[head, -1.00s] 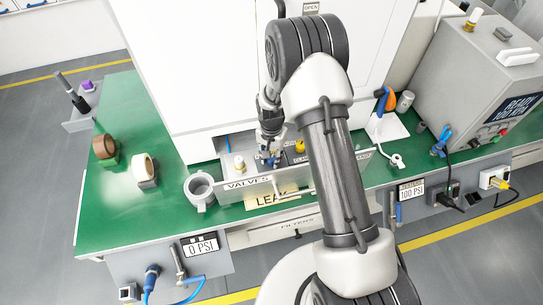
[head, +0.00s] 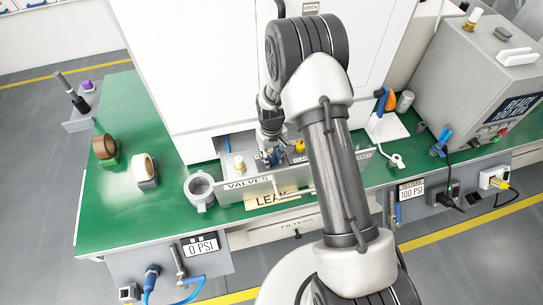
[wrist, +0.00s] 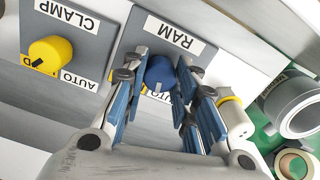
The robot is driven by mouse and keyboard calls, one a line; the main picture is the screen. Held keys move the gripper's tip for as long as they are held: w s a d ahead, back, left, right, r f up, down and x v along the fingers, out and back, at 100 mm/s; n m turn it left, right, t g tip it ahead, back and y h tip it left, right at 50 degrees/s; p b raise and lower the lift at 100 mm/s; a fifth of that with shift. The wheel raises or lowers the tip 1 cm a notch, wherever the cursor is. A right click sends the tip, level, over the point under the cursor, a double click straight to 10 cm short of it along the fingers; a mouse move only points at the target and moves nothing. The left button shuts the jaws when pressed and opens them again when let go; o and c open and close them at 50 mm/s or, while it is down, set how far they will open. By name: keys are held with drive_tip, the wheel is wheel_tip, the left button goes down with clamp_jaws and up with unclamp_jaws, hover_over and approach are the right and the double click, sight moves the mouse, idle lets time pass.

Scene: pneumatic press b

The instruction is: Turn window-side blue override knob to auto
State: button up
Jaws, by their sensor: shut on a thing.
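The blue knob (wrist: 160,73) is on a grey panel under the RAM label (wrist: 168,34) in the wrist view. An AUTO label (wrist: 157,95) beneath it is partly covered. My gripper (wrist: 161,80) has its blue-padded fingers on both sides of the knob and is shut on it. The knob's pointer cannot be made out.
A yellow knob (wrist: 50,52) under a CLAMP label sits left in the wrist view. A white and yellow fitting (wrist: 233,115) is close to the right finger.

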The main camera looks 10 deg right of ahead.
sight(271, 158)
drive_tip(key=n, duration=0.4)
drive_tip(key=shift+n, duration=0.7)
drive_tip(key=o, duration=1.1)
drive_tip(key=shift+r, duration=0.1)
wheel_tip(271, 158, up, 12)
drive_tip(key=shift+f, duration=0.1)
idle(0.3)
